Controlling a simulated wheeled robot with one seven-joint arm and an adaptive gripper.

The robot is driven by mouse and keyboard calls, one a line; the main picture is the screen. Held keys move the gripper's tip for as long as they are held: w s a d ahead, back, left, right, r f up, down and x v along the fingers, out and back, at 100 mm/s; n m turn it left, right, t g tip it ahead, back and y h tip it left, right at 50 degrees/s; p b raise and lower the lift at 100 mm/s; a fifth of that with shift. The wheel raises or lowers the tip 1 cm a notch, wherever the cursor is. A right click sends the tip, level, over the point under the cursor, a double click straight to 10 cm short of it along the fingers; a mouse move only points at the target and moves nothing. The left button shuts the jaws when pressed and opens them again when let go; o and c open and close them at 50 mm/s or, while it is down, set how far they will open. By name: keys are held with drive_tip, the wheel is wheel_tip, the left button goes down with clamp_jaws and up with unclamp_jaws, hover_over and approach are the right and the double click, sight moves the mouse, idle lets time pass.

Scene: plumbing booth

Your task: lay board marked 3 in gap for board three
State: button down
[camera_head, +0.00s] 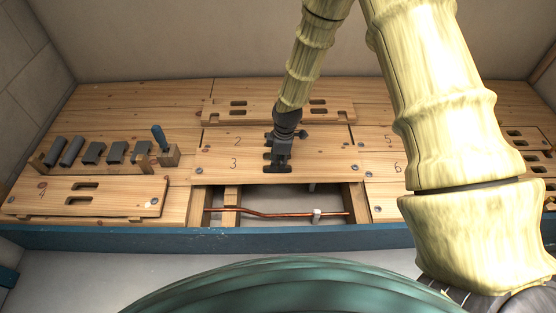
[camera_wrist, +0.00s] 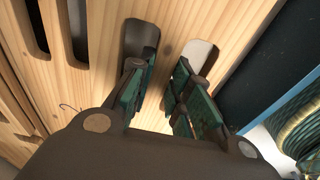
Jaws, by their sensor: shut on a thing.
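The board marked 3 (camera_head: 222,172) is pale wood, with its digit left of my gripper in the head view. My gripper (camera_head: 278,165) is shut on it; in the wrist view the fingers (camera_wrist: 160,95) reach into two slots, either side of a wooden strip (camera_wrist: 165,62). The board lies roughly level at the back of the open gap (camera_head: 270,195). The gap's front part is uncovered, showing a copper pipe (camera_head: 280,215) and a small pale fitting (camera_head: 317,216). I cannot tell whether the board touches its surroundings. My gripper hides part of its slots.
A slotted board (camera_head: 222,112) lies behind my gripper. The board marked 4 (camera_head: 112,198) lies at the front left. A blue beam (camera_head: 90,238) runs along the front.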

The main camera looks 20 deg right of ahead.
drive_tip(key=shift+f, duration=0.35)
drive_tip(key=shift+r+p, duration=0.1)
drive_tip(key=shift+p, duration=0.8)
idle(0.5)
drive_tip(key=shift+f, duration=1.65)
idle(0.4)
drive_tip(key=shift+p, duration=0.4)
idle(0.4)
drive_tip(key=shift+f, duration=0.2)
idle(0.5)
drive_tip(key=c, duration=1.2)
unclamp_jaws()
drive_tip(key=shift+c, duration=0.2)
